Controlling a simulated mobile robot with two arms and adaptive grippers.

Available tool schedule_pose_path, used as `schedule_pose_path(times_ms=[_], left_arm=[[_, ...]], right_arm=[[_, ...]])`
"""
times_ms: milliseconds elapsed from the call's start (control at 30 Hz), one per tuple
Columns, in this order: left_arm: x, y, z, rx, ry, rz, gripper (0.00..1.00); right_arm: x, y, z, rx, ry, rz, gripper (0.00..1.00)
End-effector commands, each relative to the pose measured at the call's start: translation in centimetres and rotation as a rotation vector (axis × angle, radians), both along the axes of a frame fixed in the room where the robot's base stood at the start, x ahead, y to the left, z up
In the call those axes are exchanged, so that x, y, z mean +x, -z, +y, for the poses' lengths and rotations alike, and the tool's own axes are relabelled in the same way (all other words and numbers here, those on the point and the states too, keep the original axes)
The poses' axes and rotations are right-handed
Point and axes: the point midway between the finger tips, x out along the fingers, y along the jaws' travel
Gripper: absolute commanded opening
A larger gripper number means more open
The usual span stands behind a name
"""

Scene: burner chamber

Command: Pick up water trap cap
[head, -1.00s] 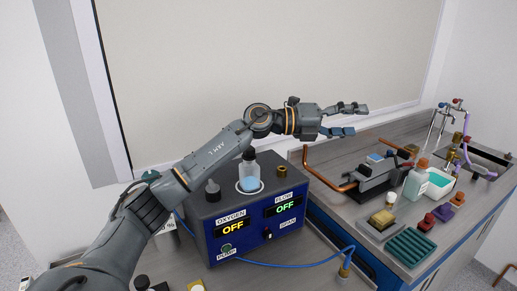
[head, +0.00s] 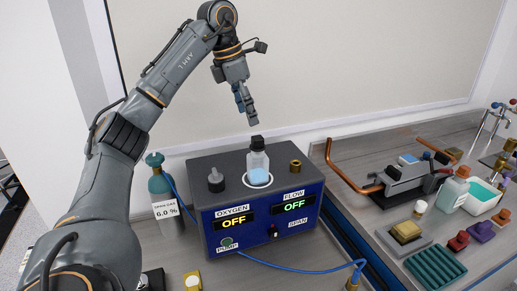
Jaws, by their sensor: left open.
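The water trap cap (head: 257,143) is the small black cap on top of a clear bottle (head: 258,168) with blue liquid. The bottle stands upright in a round white-rimmed seat on top of the blue analyser box (head: 275,228). My left gripper (head: 248,121) points down just above the cap and is apart from it in the picture. Its fingers are seen nearly edge-on, and it is open with nothing visible between them. My right gripper is not in view.
A grey knob-like fitting (head: 215,180) and a brass fitting (head: 296,169) stand on the box, either side of the bottle. The bench at right holds a copper tube (head: 343,172), a green ribbed tray (head: 435,268) and bottles.

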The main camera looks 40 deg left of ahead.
Motion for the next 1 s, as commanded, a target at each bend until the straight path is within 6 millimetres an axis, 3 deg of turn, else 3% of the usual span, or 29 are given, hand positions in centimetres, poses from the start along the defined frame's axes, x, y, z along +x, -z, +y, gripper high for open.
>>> schedule_pose_path(times_ms=[67,433,700,1000], left_arm=[[0.4,2.0,-0.3,-0.001,0.002,0.004,0.68],[1.4,4.8,-0.6,-0.001,-0.002,0.001,0.68],[2.5,8.4,-1.0,-0.001,0.000,0.000,0.68],[2.7,9.1,-1.1,-0.002,0.000,-0.004,0.68]], right_arm=[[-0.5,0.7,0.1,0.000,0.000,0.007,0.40],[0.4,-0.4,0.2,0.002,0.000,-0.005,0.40],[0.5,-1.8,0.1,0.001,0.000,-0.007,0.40],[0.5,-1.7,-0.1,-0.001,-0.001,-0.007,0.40]])
